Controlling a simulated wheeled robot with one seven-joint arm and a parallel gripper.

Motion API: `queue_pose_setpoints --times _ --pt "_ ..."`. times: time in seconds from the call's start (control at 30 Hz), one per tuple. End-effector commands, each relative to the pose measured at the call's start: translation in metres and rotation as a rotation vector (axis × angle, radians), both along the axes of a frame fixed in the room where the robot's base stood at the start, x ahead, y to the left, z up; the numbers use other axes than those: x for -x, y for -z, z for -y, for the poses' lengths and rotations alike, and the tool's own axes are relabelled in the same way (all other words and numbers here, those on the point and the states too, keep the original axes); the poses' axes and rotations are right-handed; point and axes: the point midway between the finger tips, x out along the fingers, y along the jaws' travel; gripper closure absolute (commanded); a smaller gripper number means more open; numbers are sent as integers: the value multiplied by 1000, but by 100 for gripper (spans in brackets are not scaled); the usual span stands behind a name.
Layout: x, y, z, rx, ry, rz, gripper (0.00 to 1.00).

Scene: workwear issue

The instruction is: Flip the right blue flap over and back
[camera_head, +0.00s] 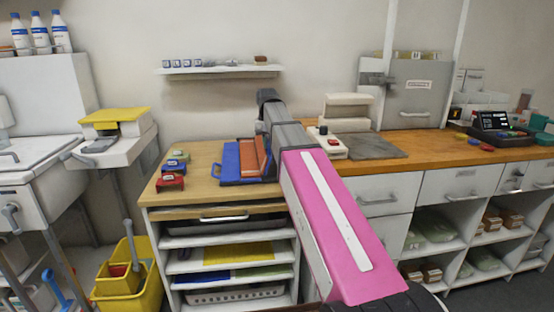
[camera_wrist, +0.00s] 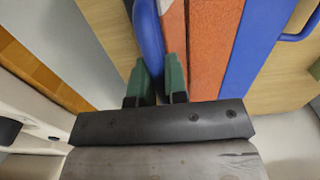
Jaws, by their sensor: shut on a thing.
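A board with a flat blue left part (camera_head: 230,162) and reddish-orange panels (camera_head: 247,159) lies on the wooden worktop. In the wrist view the orange surface (camera_wrist: 210,45) lies beside my fingers, with a flat blue part (camera_wrist: 255,45) and its blue handle (camera_wrist: 300,28) beyond it. The right blue flap (camera_wrist: 149,35) stands raised, edge-on to the wrist camera. My gripper (camera_wrist: 156,84) has its green fingertips on either side of this flap, shut on it. In the head view my arm hides the fingertips and most of the right flap.
Small red (camera_head: 170,181), blue and green items stand on the worktop (camera_head: 200,190) left of the board. A white device (camera_head: 328,143) and a grey mat (camera_head: 370,146) are to the right of my arm. A wall shelf (camera_head: 220,70) hangs above.

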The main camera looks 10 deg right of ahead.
Motion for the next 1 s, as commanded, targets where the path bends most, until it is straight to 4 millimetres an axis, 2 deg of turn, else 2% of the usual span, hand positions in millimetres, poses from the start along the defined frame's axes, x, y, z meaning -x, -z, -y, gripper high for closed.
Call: queue_pose_setpoints --times 0.5,1.0 --pt "0 -9 -33 1 -3 -1 95" --pt "0 -6 -60 0 -3 -1 95"
